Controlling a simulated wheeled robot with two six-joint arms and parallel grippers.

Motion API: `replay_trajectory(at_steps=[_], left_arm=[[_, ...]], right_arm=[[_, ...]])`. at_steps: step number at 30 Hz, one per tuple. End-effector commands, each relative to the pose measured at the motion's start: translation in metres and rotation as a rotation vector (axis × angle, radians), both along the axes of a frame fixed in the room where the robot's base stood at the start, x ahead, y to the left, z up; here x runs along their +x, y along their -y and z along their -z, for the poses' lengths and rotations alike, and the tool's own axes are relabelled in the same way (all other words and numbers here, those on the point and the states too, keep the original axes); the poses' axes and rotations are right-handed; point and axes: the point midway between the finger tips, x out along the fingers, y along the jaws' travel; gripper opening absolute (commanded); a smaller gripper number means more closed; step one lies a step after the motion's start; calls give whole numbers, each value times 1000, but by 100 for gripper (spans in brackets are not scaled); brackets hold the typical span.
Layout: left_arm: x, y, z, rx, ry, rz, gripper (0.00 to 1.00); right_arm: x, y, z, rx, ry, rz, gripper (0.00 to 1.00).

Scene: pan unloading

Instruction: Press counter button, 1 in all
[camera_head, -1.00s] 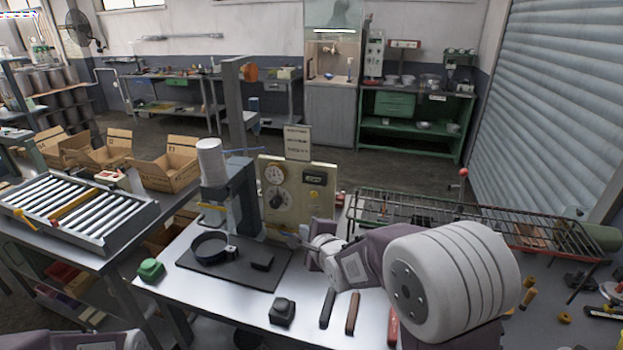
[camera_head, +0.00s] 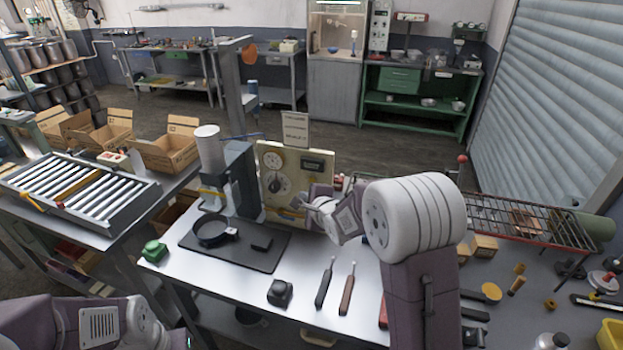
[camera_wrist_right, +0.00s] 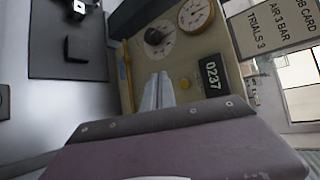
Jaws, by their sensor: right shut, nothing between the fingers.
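The cream panel (camera_head: 267,157) stands upright at the back of the bench and carries gauges, a dark knob and a counter. My right gripper (camera_head: 302,201) is in front of the panel's lower right part.
A black pan (camera_head: 211,231) lies on a dark mat (camera_head: 258,262) left of my right arm. A green button box (camera_head: 154,251) and a black one (camera_head: 280,292) stand near the front edge. Two slim tools lie beside them. A wire rack (camera_head: 520,215) stands at right.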

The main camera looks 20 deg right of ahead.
Motion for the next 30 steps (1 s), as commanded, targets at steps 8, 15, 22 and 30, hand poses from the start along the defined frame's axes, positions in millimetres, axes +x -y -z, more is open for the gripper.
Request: replay_trajectory(at_steps=[8, 15, 22, 30], left_arm=[[0, 0, -22, 0, 0, 0, 32], [0, 0, -24, 0, 0, 0, 32], [0, 0, -24, 0, 0, 0, 32], [0, 0, -24, 0, 0, 0, 32]], right_arm=[[28, 19, -3, 0, -1, 1, 0], [35, 24, 0, 0, 0, 0, 0], [35, 24, 0, 0, 0, 0, 0], [35, 23, 0, 0, 0, 0, 0]])
